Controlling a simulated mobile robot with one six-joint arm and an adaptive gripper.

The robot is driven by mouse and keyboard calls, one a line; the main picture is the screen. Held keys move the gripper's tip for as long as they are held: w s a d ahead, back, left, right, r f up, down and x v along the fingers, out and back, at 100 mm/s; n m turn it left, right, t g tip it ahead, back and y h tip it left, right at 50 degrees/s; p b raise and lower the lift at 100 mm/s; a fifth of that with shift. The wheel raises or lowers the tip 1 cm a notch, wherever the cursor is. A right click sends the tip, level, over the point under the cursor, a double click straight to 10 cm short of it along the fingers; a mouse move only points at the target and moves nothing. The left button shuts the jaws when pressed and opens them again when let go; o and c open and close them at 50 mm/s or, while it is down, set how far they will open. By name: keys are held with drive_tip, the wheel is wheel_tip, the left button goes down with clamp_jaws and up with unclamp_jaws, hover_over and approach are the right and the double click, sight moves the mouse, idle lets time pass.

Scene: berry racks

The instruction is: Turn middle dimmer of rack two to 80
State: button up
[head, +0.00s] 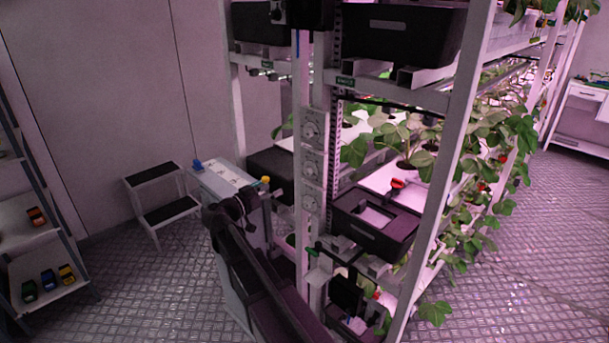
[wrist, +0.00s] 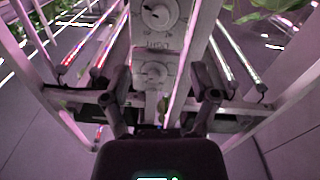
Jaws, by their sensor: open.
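Three white dimmers sit one above another on a rack post in the head view: upper (head: 311,130), middle (head: 311,170) and lower (head: 311,203). In the wrist view, one round dial (wrist: 158,14) shows at the top edge and another dial (wrist: 153,74) sits below it. The panel continues downward, partly hidden by my gripper. My gripper (wrist: 161,80) is open, its dark fingers on either side of the panel, around the lower visible dial in the picture. I cannot tell whether they touch it. Dial numbers and the rack number are too small to read.
Black bins (head: 375,222) and strawberry plants (head: 400,145) fill the rack beside the post. A step stool (head: 163,190) stands at the left. A shelf (head: 45,275) with small coloured items is at the far left. Open metal floor (head: 520,270) lies at the right.

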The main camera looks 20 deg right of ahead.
sight(306, 173)
drive_tip(key=shift+d, duration=0.15)
drive_tip(key=x, duration=1.3)
drive_tip(key=shift+w+d, duration=0.1)
drive_tip(key=shift+d, duration=0.15)
clamp_jaws()
